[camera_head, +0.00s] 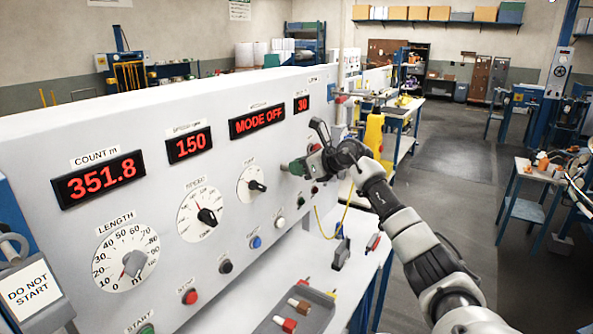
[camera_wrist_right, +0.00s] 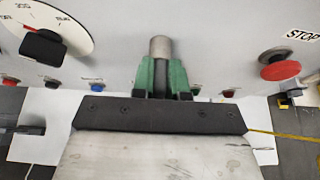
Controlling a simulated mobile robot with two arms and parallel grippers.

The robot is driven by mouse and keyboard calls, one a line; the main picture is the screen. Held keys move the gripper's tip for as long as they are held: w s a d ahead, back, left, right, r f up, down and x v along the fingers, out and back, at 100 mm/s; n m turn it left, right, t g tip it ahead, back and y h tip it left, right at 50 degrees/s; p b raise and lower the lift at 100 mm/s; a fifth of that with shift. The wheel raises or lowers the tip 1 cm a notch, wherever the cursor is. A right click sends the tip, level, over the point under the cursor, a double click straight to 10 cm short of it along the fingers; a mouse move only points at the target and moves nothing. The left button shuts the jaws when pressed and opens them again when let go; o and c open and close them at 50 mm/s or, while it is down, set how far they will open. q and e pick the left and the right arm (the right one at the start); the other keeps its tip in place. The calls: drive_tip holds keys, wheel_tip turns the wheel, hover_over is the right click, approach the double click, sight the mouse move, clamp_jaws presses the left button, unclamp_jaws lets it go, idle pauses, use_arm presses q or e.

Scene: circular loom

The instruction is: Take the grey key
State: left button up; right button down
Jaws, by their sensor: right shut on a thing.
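My right gripper (camera_head: 298,167) is at the far part of the white loom panel (camera_head: 150,115), its green fingertips close against the panel face. In the right wrist view its two green fingers (camera_wrist_right: 162,78) are shut on a grey piece, which I take to be the grey key (camera_wrist_right: 160,46). A round light-grey end shows beyond the fingertips, against the panel, and a dark part lies between the fingers. I cannot tell whether it is still seated in the panel. The key is mostly hidden by the gripper in the head view. My left gripper is not in view.
The panel carries red displays, dials (camera_head: 202,215) and a row of buttons (camera_head: 190,296). A red stop button (camera_wrist_right: 280,66) is right of the fingers in the right wrist view. A grey tray (camera_head: 318,307) with red and brown pieces lies on the ledge below. A yellow cord hangs near the gripper.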

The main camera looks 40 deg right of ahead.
drive_tip(key=shift+s, duration=0.15)
drive_tip(key=shift+s+d+b, duration=0.2)
drive_tip(key=shift+s+b, duration=0.2)
drive_tip(key=shift+s, duration=0.05)
drive_tip(key=s+b, duration=0.1)
drive_tip(key=s, duration=0.1)
drive_tip(key=s+d+b, duration=0.1)
drive_tip(key=s+b, duration=0.1)
drive_tip(key=shift+r, duration=0.1)
drive_tip(key=shift+w, duration=0.15)
